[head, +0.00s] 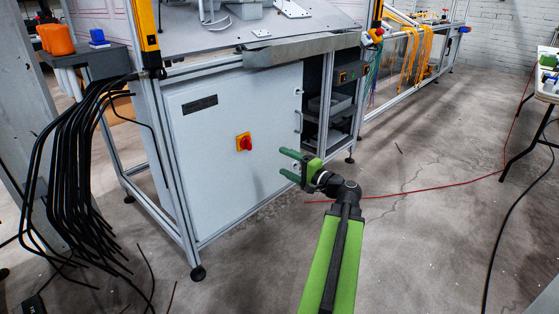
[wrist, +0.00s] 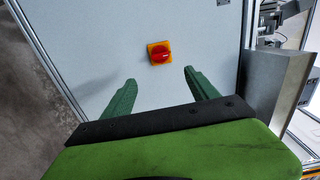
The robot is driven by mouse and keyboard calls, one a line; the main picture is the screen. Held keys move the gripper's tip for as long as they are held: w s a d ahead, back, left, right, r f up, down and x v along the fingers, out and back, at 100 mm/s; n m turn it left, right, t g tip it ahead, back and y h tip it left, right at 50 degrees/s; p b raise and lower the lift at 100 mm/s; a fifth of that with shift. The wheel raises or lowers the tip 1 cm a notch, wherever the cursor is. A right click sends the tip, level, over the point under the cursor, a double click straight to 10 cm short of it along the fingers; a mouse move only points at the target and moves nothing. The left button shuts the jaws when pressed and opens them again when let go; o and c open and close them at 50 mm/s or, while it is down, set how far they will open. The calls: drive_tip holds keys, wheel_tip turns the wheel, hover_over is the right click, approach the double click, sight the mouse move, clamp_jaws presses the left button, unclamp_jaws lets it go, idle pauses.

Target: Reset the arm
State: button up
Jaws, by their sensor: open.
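My arm reaches up from the bottom of the head view, with a green and black link. My gripper (head: 286,163) is open and empty, its two green fingers pointing left toward the light grey cabinet door (head: 215,165). In the wrist view my gripper (wrist: 158,88) shows both fingers spread apart. A red rotary switch on a yellow plate (head: 244,142) is on the cabinet door. In the wrist view the switch (wrist: 159,53) lies beyond the fingertips, between them and apart from them.
A bundle of black cables (head: 70,170) hangs at the left. A yellow light-curtain post (head: 145,30) stands at the cabinet's corner. A red cable (head: 440,187) lies on the concrete floor. A table (head: 545,90) stands at the far right. The floor right of my arm is mostly clear.

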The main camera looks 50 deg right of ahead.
idle(0.4)
drive_tip(key=w+a+r+n+g+y+p, duration=0.1)
drive_tip(key=w+a+r+n+y+p, duration=0.2)
drive_tip(key=w+a, duration=0.85)
drive_tip(key=w+a+r+n+g+y+p, duration=0.1)
drive_tip(key=w+a+n+y+p, duration=0.2)
drive_tip(key=w+a+y, duration=0.75)
drive_tip(key=a+f+n+g+h+p, duration=0.1)
drive_tip(key=a+f+n+g+p, duration=0.15)
drive_tip(key=a, duration=0.95)
drive_tip(key=a+f+n+g+h+p, duration=0.1)
drive_tip(key=a+n+g+h, duration=0.2)
drive_tip(key=a, duration=1)
drive_tip(key=s+a+f+n+g+h+p, duration=0.2)
drive_tip(key=s+a+f+n+g, duration=0.15)
drive_tip(key=a, duration=0.35)
drive_tip(key=s+a+f+n+g+h+p, duration=0.25)
drive_tip(key=s+a+f+g, duration=0.2)
drive_tip(key=a, duration=0.35)
drive_tip(key=s+d+f+n+g+h, duration=0.1)
drive_tip(key=s+d+f+g+h, duration=0.2)
drive_tip(key=d, duration=0.6)
wheel_tip(320, 180, up, 38)
drive_tip(key=p, duration=3.7)
drive_tip(key=shift+s+d+h, duration=0.15)
drive_tip(key=shift+s+h, duration=0.25)
drive_tip(key=shift+s, duration=0.05)
